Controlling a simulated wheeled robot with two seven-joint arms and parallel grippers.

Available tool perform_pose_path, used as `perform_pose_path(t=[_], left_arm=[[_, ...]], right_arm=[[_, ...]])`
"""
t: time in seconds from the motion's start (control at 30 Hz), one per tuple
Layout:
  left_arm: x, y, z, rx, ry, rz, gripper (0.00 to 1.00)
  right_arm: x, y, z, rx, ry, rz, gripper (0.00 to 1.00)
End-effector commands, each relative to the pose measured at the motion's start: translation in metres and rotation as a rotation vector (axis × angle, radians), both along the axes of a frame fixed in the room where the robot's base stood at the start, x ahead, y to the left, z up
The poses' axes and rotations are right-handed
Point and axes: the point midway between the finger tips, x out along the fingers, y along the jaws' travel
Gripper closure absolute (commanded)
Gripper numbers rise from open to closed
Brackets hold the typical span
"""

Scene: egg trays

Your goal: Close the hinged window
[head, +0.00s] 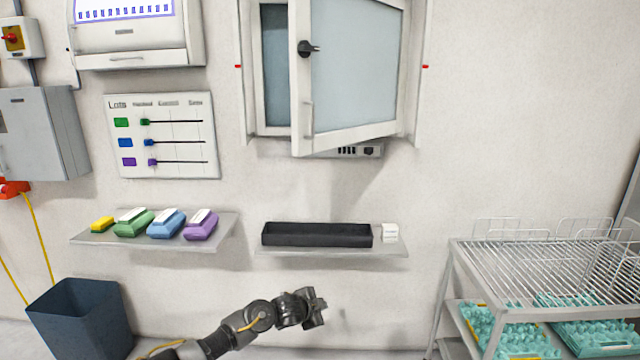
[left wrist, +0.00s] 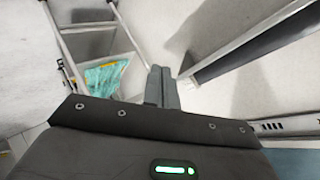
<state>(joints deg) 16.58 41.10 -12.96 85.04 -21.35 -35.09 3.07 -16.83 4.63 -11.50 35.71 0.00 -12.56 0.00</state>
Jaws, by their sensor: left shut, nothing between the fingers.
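The hinged window (head: 355,65) is on the wall at the top centre of the head view. Its glazed sash stands ajar, swung out from the white frame (head: 272,132), with its hinge side at the right. A black knob (head: 308,48) and a pale handle (head: 308,120) sit on its free left edge. My left gripper (head: 318,306) is below the wall shelf, well below the window and touching nothing. In the left wrist view its fingers (left wrist: 162,88) are together and empty. My right gripper is not in view.
A shelf (head: 290,251) with a black tray (head: 318,244) and a small white box (head: 390,232) lies between my gripper and the window. A wire rack cart (head: 462,262) stands at the right. A dark bin (head: 80,315) stands at the lower left.

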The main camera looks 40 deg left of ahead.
Motion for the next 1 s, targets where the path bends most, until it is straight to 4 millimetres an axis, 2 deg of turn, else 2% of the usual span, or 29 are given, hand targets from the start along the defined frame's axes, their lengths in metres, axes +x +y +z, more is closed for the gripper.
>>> perform_pose_path(t=[0.03, 0.07, 0.1, 0.17, 0.2, 0.3, 0.4, 0.5, 0.6, 0.83, 1.0], left_arm=[[0.017, 0.007, 0.074, 0.078, -0.077, -0.038, 1.00], [0.022, 0.008, 0.112, 0.124, -0.114, -0.057, 1.00], [0.025, 0.009, 0.161, 0.188, -0.162, -0.081, 1.00], [0.023, 0.009, 0.229, 0.287, -0.231, -0.109, 1.00], [0.018, 0.008, 0.271, 0.353, -0.273, -0.123, 1.00], [-0.003, 0.002, 0.355, 0.507, -0.361, -0.144, 1.00], [-0.026, -0.003, 0.412, 0.630, -0.426, -0.151, 1.00], [-0.043, -0.008, 0.443, 0.708, -0.463, -0.150, 1.00], [-0.051, -0.010, 0.457, 0.745, -0.479, -0.148, 1.00], [-0.047, -0.009, 0.458, 0.746, -0.482, -0.145, 1.00], [-0.023, -0.005, 0.458, 0.742, -0.482, -0.146, 1.00]], right_arm=[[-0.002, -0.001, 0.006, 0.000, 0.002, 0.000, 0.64], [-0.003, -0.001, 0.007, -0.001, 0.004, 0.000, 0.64], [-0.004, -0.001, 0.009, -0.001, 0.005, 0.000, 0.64], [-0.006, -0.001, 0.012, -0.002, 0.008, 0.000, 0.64], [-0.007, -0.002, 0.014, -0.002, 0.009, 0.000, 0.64], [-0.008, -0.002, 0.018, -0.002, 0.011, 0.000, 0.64], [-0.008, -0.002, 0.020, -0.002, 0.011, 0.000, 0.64], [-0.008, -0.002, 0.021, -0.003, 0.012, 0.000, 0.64], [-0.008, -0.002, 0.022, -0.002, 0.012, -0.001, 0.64], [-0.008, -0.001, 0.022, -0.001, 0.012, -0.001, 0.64], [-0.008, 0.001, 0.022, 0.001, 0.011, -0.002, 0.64]])
